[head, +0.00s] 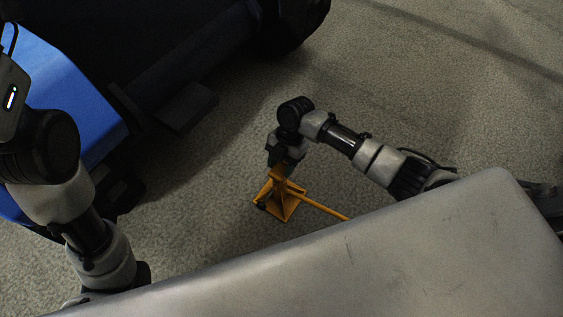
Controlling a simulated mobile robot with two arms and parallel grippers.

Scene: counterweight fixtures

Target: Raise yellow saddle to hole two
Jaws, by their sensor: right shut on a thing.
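A yellow-orange stand (283,206) with a square base and sloping legs rests on the carpet-like floor, near the middle of the view. A long yellow bar (322,208) runs from it to the lower right, behind the pale panel's edge. My right gripper (282,167) points down at the stand's top and is shut on its upper part, which I take to be the yellow saddle. The jaws cover much of that part, and no holes can be made out. My left arm comes in at the left edge; its gripper is not in view.
A large dark structure (150,50) with a blue panel (65,85) fills the upper left. A pale, smooth body with a rounded edge crosses the bottom right. The speckled floor (440,90) is clear at the upper right and around the stand.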

